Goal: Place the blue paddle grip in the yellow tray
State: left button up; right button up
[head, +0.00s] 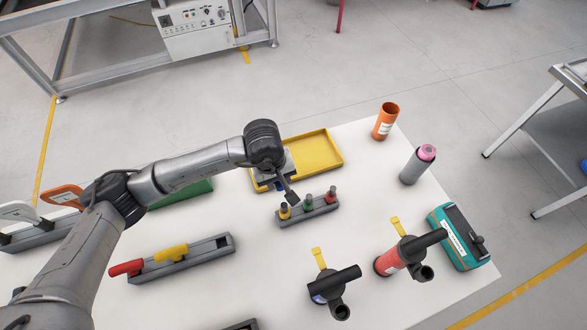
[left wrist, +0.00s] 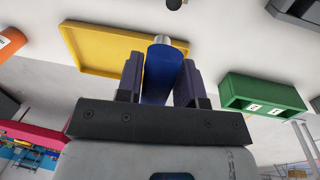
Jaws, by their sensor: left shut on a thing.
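The yellow tray (head: 322,150) lies near the far edge of the white table. It also shows in the left wrist view (left wrist: 88,45). My left gripper (left wrist: 161,82) is shut on the blue paddle grip (left wrist: 157,75), a blue cylinder with a pale metal end, held between the two dark fingers. In the head view my left wrist (head: 264,143) is over the tray's left part and covers it. The fingers and most of the grip are hidden there; I cannot tell its height over the tray. My right gripper is not in view.
A grey rack (head: 308,210) with several coloured grips stands just in front of the tray. A green box (head: 185,193) is left of it. An orange cup (head: 385,122) and a pink-topped cylinder (head: 417,165) stand to the right. Pumps and a teal device (head: 459,240) are nearer right.

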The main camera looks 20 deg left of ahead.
pick_arm(q)
jog(key=shift+w+d+f+b, duration=0.1)
jog(key=shift+w+f+b, duration=0.35)
jog(key=shift+f, duration=0.25)
jog(key=shift+w+a+f, duration=1.2)
jog(key=shift+w+f, duration=0.3)
jog(key=shift+f, duration=0.35)
jog(key=shift+w+a+f, duration=1.15)
jog(key=shift+w+f, duration=0.35)
jog(key=shift+f, duration=0.35)
jog(key=shift+w+a+f, duration=1.2)
jog(key=shift+w+f, duration=0.3)
jog(key=shift+f, duration=0.35)
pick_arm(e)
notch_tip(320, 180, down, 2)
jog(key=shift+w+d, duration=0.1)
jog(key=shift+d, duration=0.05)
pick_arm(q)
jog(key=shift+a, duration=0.1)
jog(key=shift+f+b, duration=0.1)
jog(key=shift+b, duration=0.25)
jog(key=o, duration=1)
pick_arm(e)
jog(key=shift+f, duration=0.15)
